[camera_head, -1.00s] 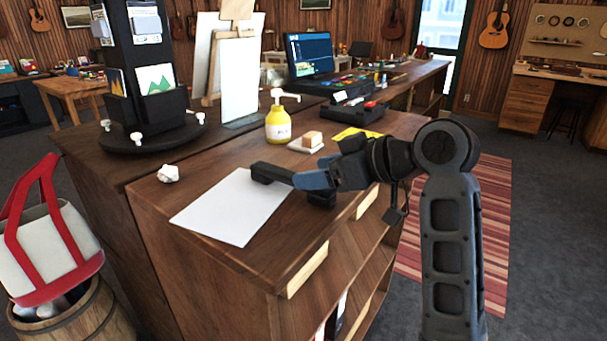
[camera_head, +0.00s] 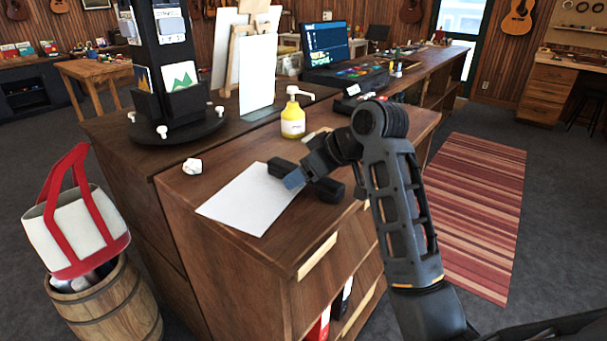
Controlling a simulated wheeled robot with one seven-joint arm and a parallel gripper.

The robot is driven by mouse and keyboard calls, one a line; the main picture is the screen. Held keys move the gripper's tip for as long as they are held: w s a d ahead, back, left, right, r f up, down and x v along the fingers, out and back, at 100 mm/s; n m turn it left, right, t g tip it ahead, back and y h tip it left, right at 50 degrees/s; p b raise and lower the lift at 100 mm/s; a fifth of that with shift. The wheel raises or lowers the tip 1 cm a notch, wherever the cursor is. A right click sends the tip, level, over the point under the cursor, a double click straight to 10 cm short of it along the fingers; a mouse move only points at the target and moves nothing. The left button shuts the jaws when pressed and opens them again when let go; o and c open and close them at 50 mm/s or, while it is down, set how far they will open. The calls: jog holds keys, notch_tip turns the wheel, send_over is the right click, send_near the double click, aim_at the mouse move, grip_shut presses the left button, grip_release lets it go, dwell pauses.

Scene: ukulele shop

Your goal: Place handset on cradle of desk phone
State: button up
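A dark, bulky shape, apparently the handset (camera_head: 329,190), shows beside my gripper (camera_head: 293,180) over the counter by the white sheet. A second dark end shows on the gripper's far side. The blue-grey gripper tip covers the middle between the two, so I cannot tell whether it is shut on the handset or whether the handset touches the counter. A black device that looks like the desk phone (camera_head: 346,105) stands farther back on the counter, partly hidden by my arm. Its cradle cannot be made out.
A white sheet (camera_head: 240,205) lies on the wooden counter (camera_head: 225,260). Behind are crumpled paper (camera_head: 192,166), a yellow pump bottle (camera_head: 293,122) and a black rotating rack (camera_head: 175,135). A barrel with a red-white bag (camera_head: 85,225) stands left. Floor shows right, with a striped rug (camera_head: 478,210).

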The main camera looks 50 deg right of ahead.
jog(key=shift+w+f, duration=0.2)
jog(key=shift+w, duration=0.05)
jog(key=shift+c, duration=0.3)
jog(key=c, duration=1.2)
jog(key=shift+r, duration=0.15)
